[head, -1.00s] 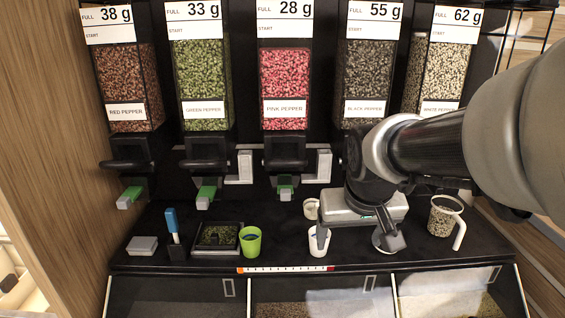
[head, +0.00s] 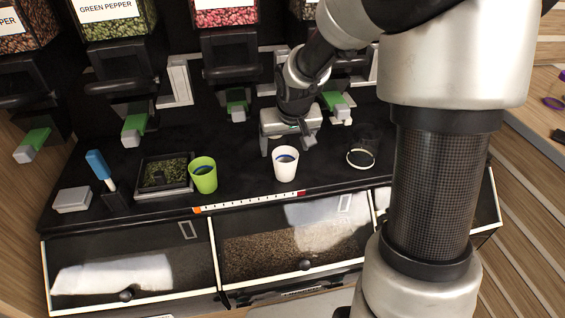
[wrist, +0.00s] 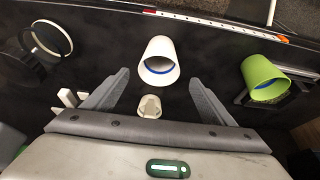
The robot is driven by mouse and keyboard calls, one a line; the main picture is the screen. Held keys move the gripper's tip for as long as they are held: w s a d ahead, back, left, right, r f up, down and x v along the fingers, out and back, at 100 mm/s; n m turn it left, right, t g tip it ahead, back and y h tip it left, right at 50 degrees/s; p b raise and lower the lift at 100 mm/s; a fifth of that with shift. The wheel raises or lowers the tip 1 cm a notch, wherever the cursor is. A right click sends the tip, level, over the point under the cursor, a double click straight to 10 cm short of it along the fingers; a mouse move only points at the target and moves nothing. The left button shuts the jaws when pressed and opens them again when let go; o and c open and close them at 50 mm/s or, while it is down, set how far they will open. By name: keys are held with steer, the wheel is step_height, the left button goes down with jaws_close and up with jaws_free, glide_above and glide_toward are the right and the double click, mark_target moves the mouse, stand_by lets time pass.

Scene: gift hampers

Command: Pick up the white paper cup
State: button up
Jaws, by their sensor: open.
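The white paper cup (head: 286,165) stands upright on the black counter, with a dark blue band inside its rim. In the wrist view the cup (wrist: 158,54) lies just beyond the fingertips, roughly centred between them. My gripper (head: 288,143) is behind the cup in the head view, its fingers open and empty. The wrist view shows the gripper fingers (wrist: 158,78) spread wide, apart from the cup. A small off-white piece (wrist: 150,106) sits between the fingers, nearer the palm.
A green cup (head: 203,175) stands left, beside a black tray of green grains (head: 164,174). A dark clear vessel with a white ring (head: 361,158) stands right. Pepper dispensers (head: 225,65) hang above the back. A scale strip (head: 250,203) marks the front edge.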

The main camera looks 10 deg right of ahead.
mark_target(284, 161)
steer(key=x, duration=0.3)
steer(key=shift+w+f, duration=0.15)
steer(key=shift+f, duration=0.15)
steer(key=shift+b+x, duration=0.7)
steer(key=shift+x, duration=2)
steer(key=shift+s+d, duration=0.15)
steer(key=shift+s, duration=0.05)
steer(key=shift+c, duration=0.3)
steer(key=c, duration=1.1)
